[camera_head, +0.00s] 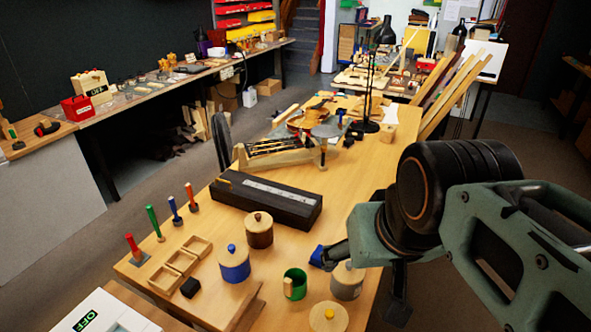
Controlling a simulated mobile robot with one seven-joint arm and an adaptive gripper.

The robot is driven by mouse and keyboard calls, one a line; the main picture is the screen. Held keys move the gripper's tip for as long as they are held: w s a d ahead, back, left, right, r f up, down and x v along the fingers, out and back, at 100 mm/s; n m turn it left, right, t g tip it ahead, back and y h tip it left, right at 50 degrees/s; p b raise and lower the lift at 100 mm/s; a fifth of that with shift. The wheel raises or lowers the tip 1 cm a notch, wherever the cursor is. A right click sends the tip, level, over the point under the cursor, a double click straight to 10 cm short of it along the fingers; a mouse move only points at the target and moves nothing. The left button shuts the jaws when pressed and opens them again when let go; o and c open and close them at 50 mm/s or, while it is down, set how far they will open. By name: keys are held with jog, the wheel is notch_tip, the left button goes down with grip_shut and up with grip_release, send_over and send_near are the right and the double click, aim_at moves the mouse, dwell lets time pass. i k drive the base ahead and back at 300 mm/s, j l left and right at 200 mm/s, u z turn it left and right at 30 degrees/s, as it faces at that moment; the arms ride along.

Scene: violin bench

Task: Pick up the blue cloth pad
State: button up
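My gripper (345,262) comes in from the right. A dark finger-like part of it reaches left to the blue piece and meets or overlaps it in the picture. Another dark part hangs lower, right of the bench edge. I cannot tell whether the blue piece is held or lies on the bench behind the finger.
Handled tools (154,222) and wooden trays (181,263) are at left. A violin (308,117) lies farther back.

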aim_at(315, 260)
jog(key=k+l+u, duration=0.1)
jog(key=l+u, duration=0.15)
jog(key=l, duration=0.2)
jog(key=i+l+u, duration=0.1)
jog(key=l+u, duration=0.3)
jog(key=l, duration=0.3)
jog(key=i+l, duration=0.1)
jog(key=l, duration=0.15)
jog(key=i+l, duration=0.15)
jog(key=l+z, duration=0.15)
jog(key=l, duration=0.2)
jog(key=j+u, duration=0.35)
jog(key=j, duration=0.15)
